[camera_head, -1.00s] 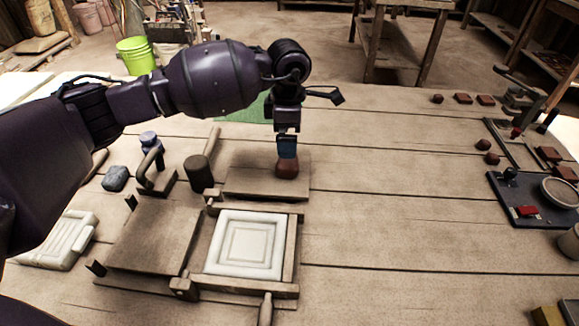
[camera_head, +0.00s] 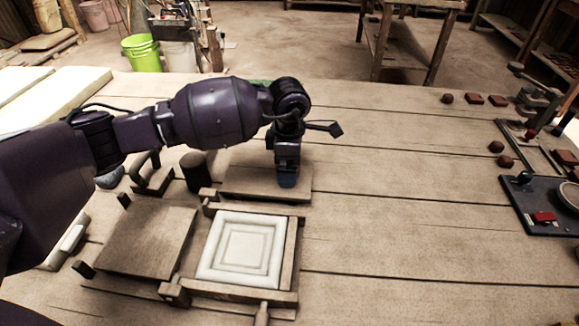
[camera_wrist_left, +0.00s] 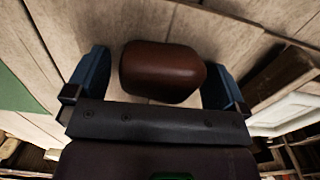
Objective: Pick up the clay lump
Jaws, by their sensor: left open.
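The clay lump (camera_wrist_left: 162,72) is a smooth red-brown rounded block in the left wrist view. My left gripper (camera_wrist_left: 156,84) is open, with one blue finger on each side of the lump. A gap shows between the lump and the left finger; the right finger is close to it, and touching cannot be told. In the head view my left gripper (camera_head: 287,178) points down over a wooden board (camera_head: 240,183) behind the press frame, and its fingers hide the lump. My right gripper is not in view.
The wooden tile press with a white square mould (camera_head: 243,250) stands just in front of the gripper. A dark cylinder (camera_head: 195,172) stands to its left. A dark tray (camera_head: 545,205) and small red-brown pieces (camera_head: 473,99) lie at the right. The table between is clear.

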